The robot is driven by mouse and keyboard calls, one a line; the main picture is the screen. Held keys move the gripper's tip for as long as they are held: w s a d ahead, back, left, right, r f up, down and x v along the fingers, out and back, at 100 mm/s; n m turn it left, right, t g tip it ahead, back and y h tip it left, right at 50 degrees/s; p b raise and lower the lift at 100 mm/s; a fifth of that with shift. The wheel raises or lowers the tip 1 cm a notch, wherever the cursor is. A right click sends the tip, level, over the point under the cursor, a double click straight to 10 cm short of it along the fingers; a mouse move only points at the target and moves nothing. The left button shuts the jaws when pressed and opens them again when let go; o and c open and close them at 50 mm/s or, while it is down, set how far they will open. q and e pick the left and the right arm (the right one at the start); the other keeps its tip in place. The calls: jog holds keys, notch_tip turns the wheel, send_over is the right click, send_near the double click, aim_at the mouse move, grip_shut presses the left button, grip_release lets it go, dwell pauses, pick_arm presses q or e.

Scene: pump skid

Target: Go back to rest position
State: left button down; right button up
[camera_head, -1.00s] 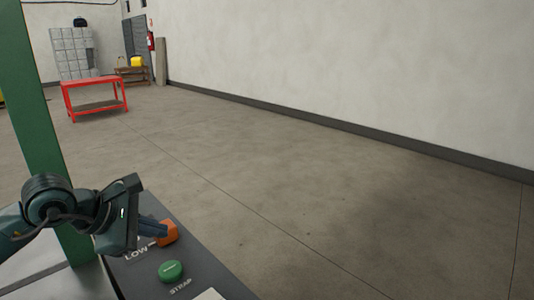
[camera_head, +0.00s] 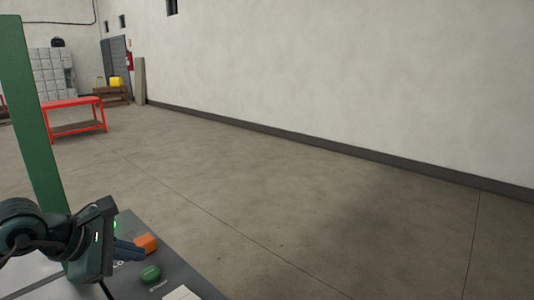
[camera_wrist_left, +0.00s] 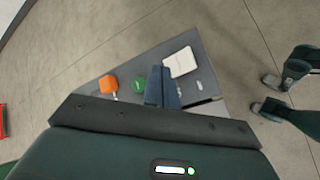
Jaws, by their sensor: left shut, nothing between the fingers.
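My left gripper (camera_head: 132,251) comes in from the lower left in the head view. Its fingers are closed together with nothing between them. They show over the dark panel (camera_head: 186,281), between an orange knob (camera_head: 145,243) and a round green button (camera_head: 150,274) in that view. In the left wrist view the shut fingers (camera_wrist_left: 162,88) lie between the green button (camera_wrist_left: 139,85) and a white plate (camera_wrist_left: 181,62). The orange knob (camera_wrist_left: 108,86) is further left. I cannot tell whether the fingertips touch the panel. My right gripper cannot be made out in either view.
A green post (camera_head: 35,130) rises on the left, behind my left arm. A red table (camera_head: 74,102) and grey boxes (camera_head: 48,70) stand far back left. A pale wall (camera_head: 350,80) runs along the back and right. The floor (camera_head: 300,220) between is clear.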

pick_arm(q)
jog(key=s+d+f+n+g+h+p, duration=0.1)
jog(key=s+d+n+h, duration=0.3)
jog(key=d, duration=0.3)
jog(key=s+d+f+n+h, duration=0.1)
jog(key=s+d+n+h, duration=0.15)
jog(key=d+h, duration=0.4)
jog(key=a+f+n+t+y+p, duration=0.15)
jog(key=f+n+t+y, duration=0.3)
jog(key=n, duration=1.05)
jog(key=a+f+n+t+y+p, duration=0.15)
jog(key=f+n+t+y, duration=0.35)
jog(key=n, duration=1.1)
jog(key=s+f+n+g+y, duration=0.3)
jog(key=s+f+n+g, duration=0.2)
jog(key=s+f+n, duration=0.6)
notch_tip(320, 180, down, 4)
jog(key=shift+s+f+n, duration=0.2)
jog(key=shift+s+n, duration=0.15)
jog(key=shift+s, duration=0.15)
pick_arm(e)
notch_tip(320, 180, down, 8)
jog(key=g+h, duration=0.1)
jog(key=g, duration=0.1)
jog(key=shift+d+r+n+g, duration=0.2)
jog(key=shift+n+g, duration=0.2)
